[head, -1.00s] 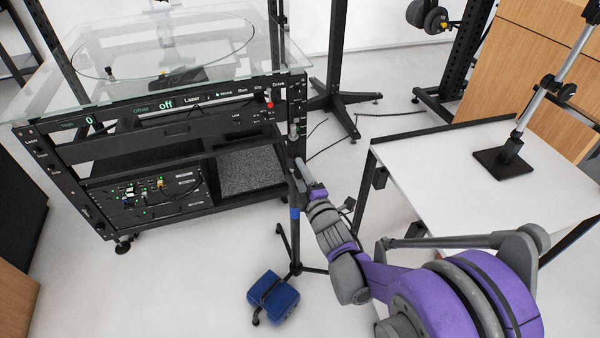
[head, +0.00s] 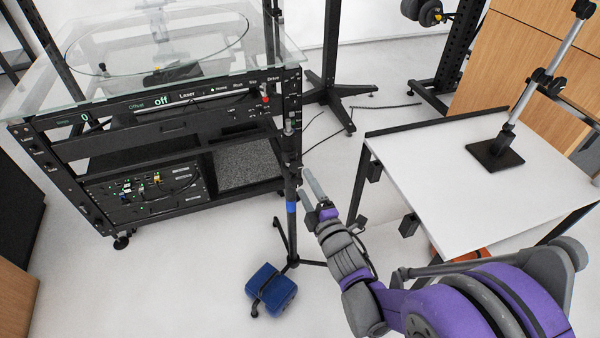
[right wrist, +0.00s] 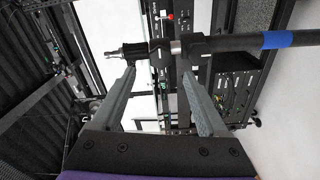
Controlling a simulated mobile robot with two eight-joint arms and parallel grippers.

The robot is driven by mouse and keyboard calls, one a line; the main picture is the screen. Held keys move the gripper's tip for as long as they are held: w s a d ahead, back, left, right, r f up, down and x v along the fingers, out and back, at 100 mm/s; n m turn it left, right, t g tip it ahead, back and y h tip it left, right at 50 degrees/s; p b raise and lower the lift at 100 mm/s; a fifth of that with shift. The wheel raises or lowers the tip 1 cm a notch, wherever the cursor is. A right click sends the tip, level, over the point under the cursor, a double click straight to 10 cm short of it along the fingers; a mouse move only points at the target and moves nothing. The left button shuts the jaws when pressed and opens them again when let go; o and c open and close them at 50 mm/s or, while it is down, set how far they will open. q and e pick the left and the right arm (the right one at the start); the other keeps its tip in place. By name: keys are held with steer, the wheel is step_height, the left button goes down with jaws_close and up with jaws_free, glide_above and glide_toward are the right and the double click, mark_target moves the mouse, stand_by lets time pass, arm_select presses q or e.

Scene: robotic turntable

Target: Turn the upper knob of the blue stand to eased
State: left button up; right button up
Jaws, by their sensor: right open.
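The blue stand (head: 291,222) is a dark upright pole with a blue band, standing on thin legs in front of the rack. In the right wrist view its pole (right wrist: 235,43) runs sideways across the top, with the blue band at right. Dark collars with small fittings (right wrist: 159,54) sit on the pole by my fingertips; I cannot tell a knob's setting. My right gripper (head: 312,188) is beside the pole, to its right in the head view. In the right wrist view this gripper (right wrist: 158,72) is open, with nothing held between its two grey fingers. My left gripper is out of view.
A black rack (head: 200,150) with a glass top and an "off" display stands behind left. A blue weight bag (head: 271,289) lies at the stand's foot. A white table (head: 470,190) with a clamp post (head: 495,152) is at right. Floor around the stand is mostly clear.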

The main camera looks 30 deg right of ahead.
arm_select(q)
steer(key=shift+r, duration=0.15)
arm_select(e)
steer(key=s, duration=0.2)
steer(key=shift+s+a, duration=0.25)
steer(key=shift+s, duration=0.15)
steer(key=s+a+f+m+g+y, duration=0.2)
steer(key=s+a+f+m+g, duration=0.2)
steer(key=s+a+m+g, duration=0.45)
steer(key=s+a+f+m+g+y, duration=0.2)
steer(key=s+a+f+m+g, duration=0.25)
steer(key=s, duration=0.65)
arm_select(q)
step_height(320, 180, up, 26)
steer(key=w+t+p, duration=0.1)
steer(key=p, duration=2.1)
steer(key=shift+p, duration=0.4)
arm_select(e)
step_height(320, 180, up, 25)
steer(key=w, duration=0.2)
steer(key=shift+d+m+t+h, duration=0.25)
steer(key=shift+m+t+h, duration=0.05)
steer(key=shift+t, duration=0.1)
